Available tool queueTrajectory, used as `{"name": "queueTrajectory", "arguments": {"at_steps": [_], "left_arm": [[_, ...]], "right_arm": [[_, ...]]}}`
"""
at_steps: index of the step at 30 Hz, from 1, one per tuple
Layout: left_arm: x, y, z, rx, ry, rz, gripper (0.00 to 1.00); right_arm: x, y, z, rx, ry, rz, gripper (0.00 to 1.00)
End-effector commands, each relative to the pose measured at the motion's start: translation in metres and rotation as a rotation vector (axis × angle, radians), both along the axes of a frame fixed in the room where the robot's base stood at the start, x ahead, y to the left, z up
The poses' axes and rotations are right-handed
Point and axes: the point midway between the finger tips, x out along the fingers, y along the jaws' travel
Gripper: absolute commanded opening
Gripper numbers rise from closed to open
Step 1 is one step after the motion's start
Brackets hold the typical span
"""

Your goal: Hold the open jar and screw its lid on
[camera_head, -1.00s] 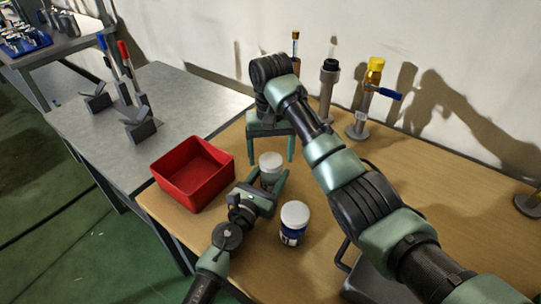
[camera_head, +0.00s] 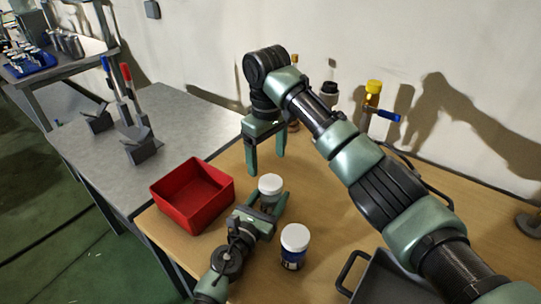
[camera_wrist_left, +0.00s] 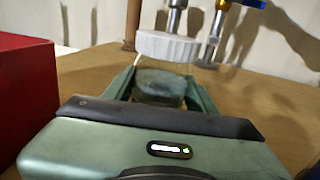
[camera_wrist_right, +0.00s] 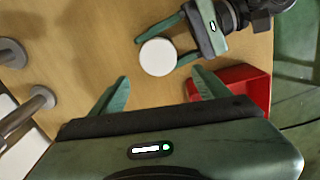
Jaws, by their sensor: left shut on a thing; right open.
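My left gripper (camera_head: 268,207) is shut around a clear jar (camera_wrist_left: 160,87), which stands upright at the table. A white lid (camera_head: 271,184) is at the jar's mouth; it also shows in the left wrist view (camera_wrist_left: 168,47). I cannot tell whether the lid is fully seated. My right gripper (camera_head: 265,170) is open and empty, fingers pointing down, above and behind the jar. In the right wrist view the white lid (camera_wrist_right: 158,57) lies beyond the open fingers (camera_wrist_right: 160,95), apart from them.
A red bin (camera_head: 193,195) stands left of the jar. A second white-lidded jar with a blue label (camera_head: 294,245) stands close in front, to the right. Stands with bottles (camera_head: 372,100) are near the wall. A grey tray (camera_head: 385,280) lies at the right front.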

Motion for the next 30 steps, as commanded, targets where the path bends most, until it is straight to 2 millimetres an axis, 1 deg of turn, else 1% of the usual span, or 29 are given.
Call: {"name": "queueTrajectory", "arguments": {"at_steps": [1,3,6,10,14,23,26,30], "left_arm": [[0.0,0.0,-0.001,0.0,0.001,-0.001,0.0],[0.0,0.0,-0.001,0.0,0.001,-0.001,0.0],[0.0,0.0,-0.001,0.0,0.001,-0.001,0.0],[0.0,0.0,-0.001,0.0,0.001,-0.001,0.0],[0.0,0.0,-0.001,0.0,0.001,-0.001,0.0],[0.0,0.0,0.0,0.0,0.001,-0.001,0.0],[0.0,0.0,-0.001,0.0,0.001,-0.001,0.0],[0.0,0.0,0.0,0.0,0.001,-0.001,0.0]], "right_arm": [[0.001,-0.004,0.004,-0.011,-0.003,0.102,0.76],[0.0,-0.004,0.006,-0.014,0.004,0.239,0.76],[-0.002,-0.007,0.008,-0.017,0.016,0.391,0.76],[-0.003,-0.009,0.009,-0.017,0.027,0.503,0.76],[-0.004,-0.009,0.009,-0.014,0.031,0.539,0.76],[-0.004,-0.009,0.007,-0.014,0.031,0.537,0.76],[-0.004,-0.009,-0.001,-0.014,0.033,0.537,0.76],[-0.005,-0.009,-0.021,-0.014,0.033,0.536,0.76]]}}
